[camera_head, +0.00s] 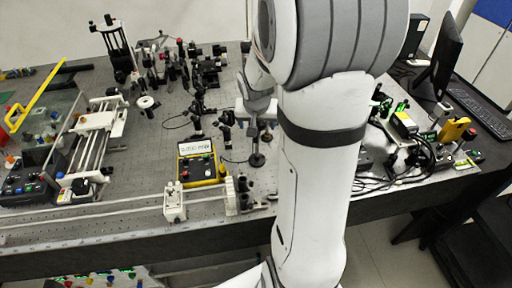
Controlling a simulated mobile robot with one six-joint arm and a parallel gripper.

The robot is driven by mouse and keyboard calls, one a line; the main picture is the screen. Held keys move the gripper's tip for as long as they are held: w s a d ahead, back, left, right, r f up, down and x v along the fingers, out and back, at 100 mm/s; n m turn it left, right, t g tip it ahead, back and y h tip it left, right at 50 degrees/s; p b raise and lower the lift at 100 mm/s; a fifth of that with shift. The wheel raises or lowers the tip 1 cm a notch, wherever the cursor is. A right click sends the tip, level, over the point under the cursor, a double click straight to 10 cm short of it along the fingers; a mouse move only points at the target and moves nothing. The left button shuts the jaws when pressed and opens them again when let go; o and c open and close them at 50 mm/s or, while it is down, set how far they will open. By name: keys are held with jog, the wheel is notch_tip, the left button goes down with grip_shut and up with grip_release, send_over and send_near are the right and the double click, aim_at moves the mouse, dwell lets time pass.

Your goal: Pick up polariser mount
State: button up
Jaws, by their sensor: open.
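My gripper (254,122) hangs at the end of my white arm, over the middle of the optical bench. It is small in the view and partly covered by my arm, and I see nothing held in it. A black post mount (257,159) with a round base stands on the bench just below it. Other dark post mounts (226,128) stand close by on its left. I cannot tell which of these is the polariser mount; the details are too small.
A yellow-edged control box (200,164) stands left of the gripper, in front of the mounts. A white rail (90,211) runs along the bench's front edge. A rail stage (92,140) stands at left. Cables and electronics (408,150) crowd the right, beside a monitor (436,62).

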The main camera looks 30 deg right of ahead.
jog(key=shift+c, duration=0.2)
grip_shut()
dwell(0.6)
jog(key=shift+r, duration=0.1)
